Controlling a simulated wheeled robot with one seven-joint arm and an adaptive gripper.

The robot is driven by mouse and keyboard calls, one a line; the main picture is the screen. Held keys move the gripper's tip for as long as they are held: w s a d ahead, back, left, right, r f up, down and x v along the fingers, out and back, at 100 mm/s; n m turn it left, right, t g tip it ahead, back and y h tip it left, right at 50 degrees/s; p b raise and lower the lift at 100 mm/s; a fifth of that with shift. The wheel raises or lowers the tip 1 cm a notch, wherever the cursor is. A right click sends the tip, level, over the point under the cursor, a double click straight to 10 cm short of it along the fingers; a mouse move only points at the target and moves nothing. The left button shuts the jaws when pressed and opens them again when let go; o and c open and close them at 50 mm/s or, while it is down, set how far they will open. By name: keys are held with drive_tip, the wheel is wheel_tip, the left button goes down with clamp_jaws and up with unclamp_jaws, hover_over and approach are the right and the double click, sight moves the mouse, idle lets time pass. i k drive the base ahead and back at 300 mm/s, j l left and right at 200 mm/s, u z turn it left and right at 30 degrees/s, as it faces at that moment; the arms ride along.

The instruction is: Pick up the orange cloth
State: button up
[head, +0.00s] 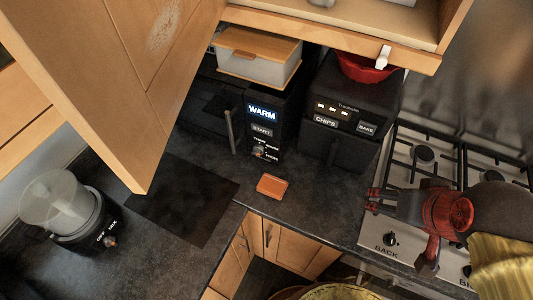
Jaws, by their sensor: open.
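The orange cloth (272,187) is a small, flat, folded-looking rectangle. It lies on the dark countertop near its front edge, below the black appliance with the lit WARM display. My gripper (398,234) is at the right, over the front left of the gas stove. Its red and dark fingers are spread apart with nothing between them. It is well to the right of the cloth and not touching it. The whole cloth is in plain view.
A black toaster oven (345,112) stands behind the cloth to the right, with a red bowl (366,69) on top. An open cabinet door (125,75) hangs at upper left. A blender-like appliance (68,212) stands at left. The counter around the cloth is clear.

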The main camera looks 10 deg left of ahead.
sight(271, 185)
drive_tip(key=u, duration=1.1)
